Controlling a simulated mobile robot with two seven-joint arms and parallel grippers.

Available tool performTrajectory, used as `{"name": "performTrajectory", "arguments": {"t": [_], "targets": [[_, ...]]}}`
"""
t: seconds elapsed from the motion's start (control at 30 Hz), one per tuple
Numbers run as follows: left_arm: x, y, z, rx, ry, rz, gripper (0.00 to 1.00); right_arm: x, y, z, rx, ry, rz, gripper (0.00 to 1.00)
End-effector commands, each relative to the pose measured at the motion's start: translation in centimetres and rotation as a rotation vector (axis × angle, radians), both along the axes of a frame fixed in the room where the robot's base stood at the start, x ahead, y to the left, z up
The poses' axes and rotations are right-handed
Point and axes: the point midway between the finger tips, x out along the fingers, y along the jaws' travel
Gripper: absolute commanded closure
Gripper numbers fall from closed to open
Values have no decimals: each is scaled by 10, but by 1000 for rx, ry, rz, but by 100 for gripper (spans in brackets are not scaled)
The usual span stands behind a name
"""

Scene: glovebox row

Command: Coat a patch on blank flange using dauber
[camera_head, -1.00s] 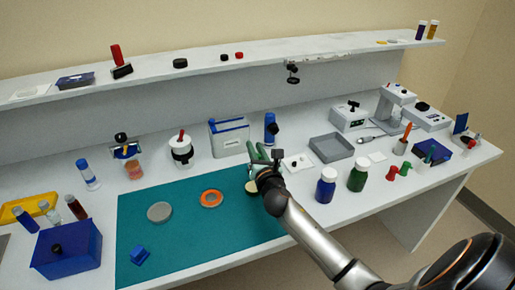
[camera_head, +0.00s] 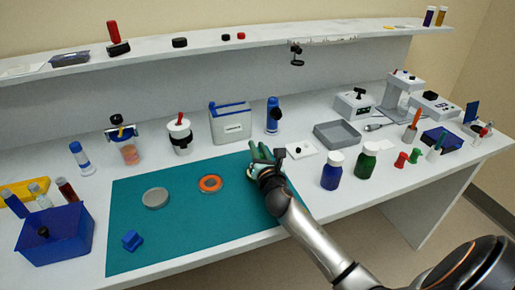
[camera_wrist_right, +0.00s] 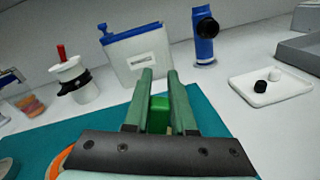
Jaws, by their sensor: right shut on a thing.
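My right gripper (camera_head: 262,152) is over the right part of the teal mat, its green fingers pointing toward the back of the bench. My left gripper is not in view.
A white plate (camera_head: 303,150) and blue (camera_head: 332,174) and green (camera_head: 364,163) bottles stand right of the gripper. A white box (camera_head: 231,125) stands behind it.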

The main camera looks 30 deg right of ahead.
Motion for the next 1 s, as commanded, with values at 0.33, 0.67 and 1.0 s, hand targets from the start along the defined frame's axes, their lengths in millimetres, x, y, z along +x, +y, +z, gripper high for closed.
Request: {"name": "performTrajectory", "arguments": {"t": [0.33, 0.67, 1.0], "targets": [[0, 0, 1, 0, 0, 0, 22, 0, 0, 1, 1, 0, 0, 100], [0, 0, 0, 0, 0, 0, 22, 0, 0, 0, 0, 0, 0, 100], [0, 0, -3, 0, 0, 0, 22, 0, 0, -4, 0, 0, 0, 100]]}}
